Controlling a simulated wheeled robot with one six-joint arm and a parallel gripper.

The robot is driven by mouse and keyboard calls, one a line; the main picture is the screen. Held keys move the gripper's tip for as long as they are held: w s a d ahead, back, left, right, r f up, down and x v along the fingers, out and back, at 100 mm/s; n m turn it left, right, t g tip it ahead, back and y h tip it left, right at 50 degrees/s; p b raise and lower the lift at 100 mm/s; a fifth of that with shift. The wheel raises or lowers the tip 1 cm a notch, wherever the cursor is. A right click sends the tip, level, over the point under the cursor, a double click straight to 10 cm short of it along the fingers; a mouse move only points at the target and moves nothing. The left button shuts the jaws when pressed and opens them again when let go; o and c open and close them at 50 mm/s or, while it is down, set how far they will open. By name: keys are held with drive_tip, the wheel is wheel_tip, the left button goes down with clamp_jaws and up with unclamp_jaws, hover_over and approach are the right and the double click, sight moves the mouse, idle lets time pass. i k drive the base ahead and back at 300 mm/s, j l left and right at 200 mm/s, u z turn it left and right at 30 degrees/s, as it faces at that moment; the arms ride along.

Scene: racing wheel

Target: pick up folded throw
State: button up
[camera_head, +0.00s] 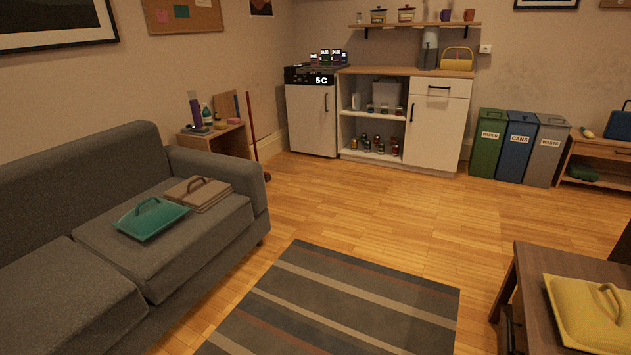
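Two flat folded-looking pieces with loop handles lie on the grey sofa (185,241). One is teal (150,220); the other is tan-brown (196,196), looks layered, and lies just behind the teal one, close to the sofa's right arm. A yellow piece with a similar handle (582,318) lies on a dark wooden table (533,300) at the lower right, cut off by the frame edge. I cannot tell for sure which of these is the folded throw. My gripper does not show in this view.
A striped rug (335,300) lies on open wood floor between sofa and table. A small side table (222,137) with bottles and a broom (251,125) stand beyond the sofa. Cabinets (438,122) and green, blue and grey bins (518,147) line the back wall.

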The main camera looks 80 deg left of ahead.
sight(199, 193)
drive_tip(key=u, duration=3.25)
